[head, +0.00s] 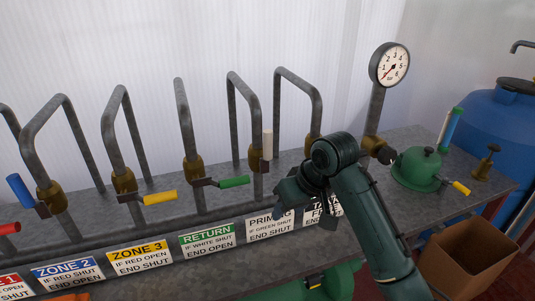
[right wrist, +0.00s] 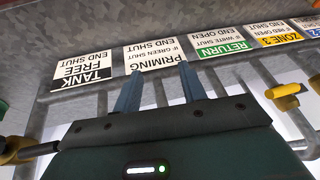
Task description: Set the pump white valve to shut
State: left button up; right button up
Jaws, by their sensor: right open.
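A white handle (head: 267,144) stands upright on a brass valve (head: 256,160) on the pipe behind the PRIMING label. My right gripper (head: 280,202) is just in front and to the right of that valve, apart from the handle. In the right wrist view its two blue fingers (right wrist: 160,72) are spread and empty, over the PRIMING label (right wrist: 155,55). My left gripper is not in view.
To the left are valves with green (head: 234,182), yellow (head: 160,197), blue (head: 19,190) and red (head: 8,228) handles. A gauge (head: 389,64) stands on a pipe. Blue barrel (head: 495,120) and open cardboard box (head: 465,262) are at the right. Arched pipes crowd the bench.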

jog(key=w+a+r, duration=0.2)
jog(key=w+r, duration=0.2)
jog(key=r, duration=0.6)
notch_tip(320, 180, up, 9)
jog(key=h, duration=0.1)
send_over(271, 134)
jog(key=s, duration=0.2)
jog(key=shift+n, duration=0.3)
jog(key=x, duration=0.3)
jog(key=d+x, duration=0.1)
jog(key=x, duration=0.5)
jog(key=shift+d+f, duration=0.2)
grip_shut()
